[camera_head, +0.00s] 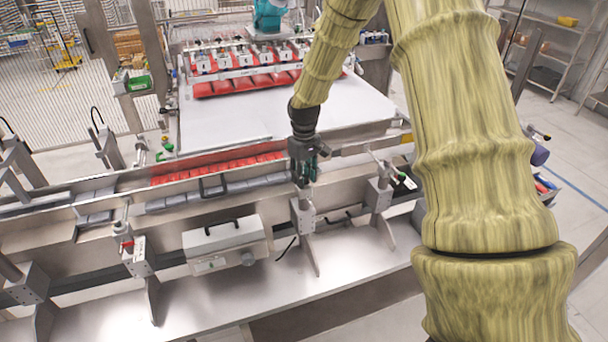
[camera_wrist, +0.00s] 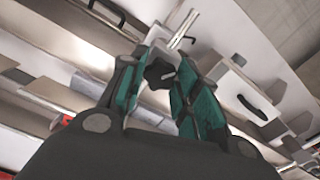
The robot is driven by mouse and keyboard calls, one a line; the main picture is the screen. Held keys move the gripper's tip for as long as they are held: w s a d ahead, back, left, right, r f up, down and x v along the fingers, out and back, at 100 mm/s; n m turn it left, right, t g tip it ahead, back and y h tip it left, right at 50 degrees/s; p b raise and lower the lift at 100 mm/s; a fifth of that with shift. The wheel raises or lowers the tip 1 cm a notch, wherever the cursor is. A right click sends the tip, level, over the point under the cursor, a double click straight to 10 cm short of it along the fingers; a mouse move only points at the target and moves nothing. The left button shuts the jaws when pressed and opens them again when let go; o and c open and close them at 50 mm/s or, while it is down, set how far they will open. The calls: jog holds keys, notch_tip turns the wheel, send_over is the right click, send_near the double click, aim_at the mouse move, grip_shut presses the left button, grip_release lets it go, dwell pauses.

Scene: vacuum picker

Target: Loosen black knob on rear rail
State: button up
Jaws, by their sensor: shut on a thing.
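The black knob (camera_wrist: 159,73) shows in the wrist view between the two green-padded fingers of my gripper (camera_wrist: 158,85). The fingers are closed in around it. A metal rod sticks out just beyond the knob. In the head view my gripper (camera_head: 304,172) points down over the rail (camera_head: 335,212) of the conveyor, above a grey clamp block (camera_head: 303,214). The knob is hidden there by the gripper.
A light grey box (camera_head: 226,245) with a black handle is mounted left of my gripper. Clamps with red (camera_head: 126,242) and metal (camera_head: 379,195) posts stand along the rail. Red packs (camera_head: 218,168) lie behind it. A white table (camera_head: 280,112) lies farther back.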

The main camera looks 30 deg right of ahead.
jog(key=shift+f+n, duration=0.1)
jog(key=shift+n, duration=0.4)
jog(key=shift+s, duration=0.1)
jog(key=o, duration=1)
notch_tip(320, 180, up, 12)
dwell(0.6)
